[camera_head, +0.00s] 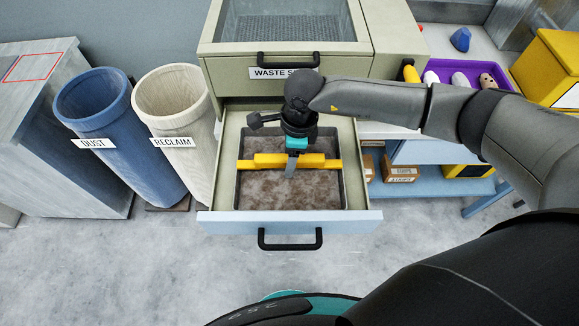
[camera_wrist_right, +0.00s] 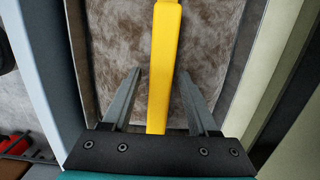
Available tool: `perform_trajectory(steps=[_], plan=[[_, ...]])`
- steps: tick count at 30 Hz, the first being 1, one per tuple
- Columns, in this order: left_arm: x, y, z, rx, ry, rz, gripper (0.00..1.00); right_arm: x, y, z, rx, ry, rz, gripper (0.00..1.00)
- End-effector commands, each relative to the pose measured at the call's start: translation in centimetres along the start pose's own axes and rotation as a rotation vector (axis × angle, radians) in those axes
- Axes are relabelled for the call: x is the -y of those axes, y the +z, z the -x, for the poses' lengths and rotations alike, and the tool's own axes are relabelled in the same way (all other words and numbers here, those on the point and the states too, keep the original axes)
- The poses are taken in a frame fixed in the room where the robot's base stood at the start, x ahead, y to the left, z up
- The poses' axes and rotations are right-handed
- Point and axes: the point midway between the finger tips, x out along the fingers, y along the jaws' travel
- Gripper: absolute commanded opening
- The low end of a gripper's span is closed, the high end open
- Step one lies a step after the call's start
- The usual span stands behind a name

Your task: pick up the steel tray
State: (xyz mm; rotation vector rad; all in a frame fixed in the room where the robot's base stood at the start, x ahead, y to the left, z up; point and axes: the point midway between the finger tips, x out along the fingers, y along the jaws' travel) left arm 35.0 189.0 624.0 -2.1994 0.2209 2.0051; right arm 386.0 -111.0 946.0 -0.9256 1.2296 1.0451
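The steel tray (camera_head: 238,187) sits inside the open drawer, filled with brownish-grey fluff. It has a yellow handle bar (camera_head: 322,162) across its middle. My right gripper (camera_head: 290,172) is over the middle of this bar, pointing down. In the wrist view the right gripper (camera_wrist_right: 161,90) is open, with one finger on each side of the yellow bar (camera_wrist_right: 164,50) and a gap on both sides. In the head view the gripper hides part of the bar and tray. My left gripper is not in view.
The drawer front (camera_head: 225,222) with its black handle surrounds the tray at the front. A blue DUST bin (camera_head: 100,115) and a cream RECLAIM bin (camera_head: 180,105) stand to the left. A purple tray (camera_head: 440,67) and a yellow box (camera_head: 552,65) are at the right.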

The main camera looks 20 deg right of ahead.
Motion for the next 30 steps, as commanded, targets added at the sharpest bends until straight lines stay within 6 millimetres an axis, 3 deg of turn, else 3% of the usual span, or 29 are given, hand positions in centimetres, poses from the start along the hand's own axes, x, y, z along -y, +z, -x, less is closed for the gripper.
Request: perform_trajectory(steps=[2,15,30], plan=[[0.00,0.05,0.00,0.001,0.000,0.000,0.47,0.02,-0.01,0.03,0.000,0.000,0.000,0.49],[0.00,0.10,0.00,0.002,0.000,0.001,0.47,0.03,-0.02,0.06,0.000,0.000,-0.001,0.00],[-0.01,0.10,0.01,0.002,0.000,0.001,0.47,0.05,-0.01,0.09,0.000,0.000,-0.001,0.00]])
